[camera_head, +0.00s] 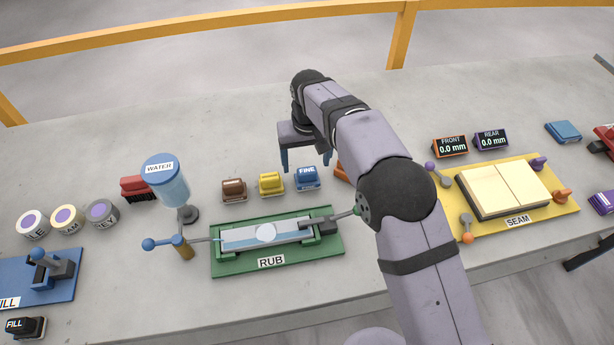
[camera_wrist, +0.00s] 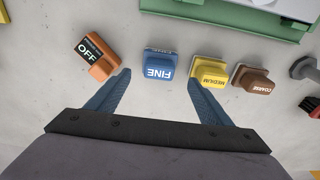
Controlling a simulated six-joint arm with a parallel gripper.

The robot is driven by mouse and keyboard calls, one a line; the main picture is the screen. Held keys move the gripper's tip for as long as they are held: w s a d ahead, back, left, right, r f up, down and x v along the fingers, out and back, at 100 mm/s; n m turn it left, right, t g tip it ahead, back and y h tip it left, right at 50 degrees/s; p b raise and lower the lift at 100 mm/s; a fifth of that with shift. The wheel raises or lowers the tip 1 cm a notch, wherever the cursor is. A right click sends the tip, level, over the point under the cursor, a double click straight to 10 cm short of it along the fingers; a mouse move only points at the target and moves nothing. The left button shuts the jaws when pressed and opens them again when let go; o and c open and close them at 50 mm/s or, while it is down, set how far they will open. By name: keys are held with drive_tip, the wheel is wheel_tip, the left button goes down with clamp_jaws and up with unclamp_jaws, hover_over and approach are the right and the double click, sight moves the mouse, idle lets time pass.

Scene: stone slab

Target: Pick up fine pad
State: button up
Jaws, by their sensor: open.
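The fine pad is a blue block labelled FINE (camera_head: 307,178), on the grey slab in a row with the other pads. It also shows in the wrist view (camera_wrist: 161,68), just beyond and between my two blue fingers. My gripper (camera_head: 306,165) is open and empty, pointing down behind the row of pads in the head view. In the wrist view its fingertips (camera_wrist: 158,78) lie on either side of the fine pad's near edge. The right fingertip is close to the yellow pad, and the left fingertip is close to the orange OFF block.
The yellow medium pad (camera_wrist: 209,72) and brown coarse pad (camera_wrist: 252,81) stand right of the fine pad in the wrist view. The orange OFF block (camera_wrist: 95,57) stands left. The green RUB fixture (camera_head: 277,245) lies in front, with a water bottle (camera_head: 170,183) at its left.

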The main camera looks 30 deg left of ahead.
sight(307, 171)
drive_tip(key=shift+d+f+p, duration=0.15)
drive_tip(key=shift+f+p, duration=1.1)
drive_tip(key=shift+f, duration=1)
drive_tip(key=shift+w+f, duration=0.1)
drive_tip(key=shift+f, duration=0.65)
drive_tip(key=c, duration=1.2)
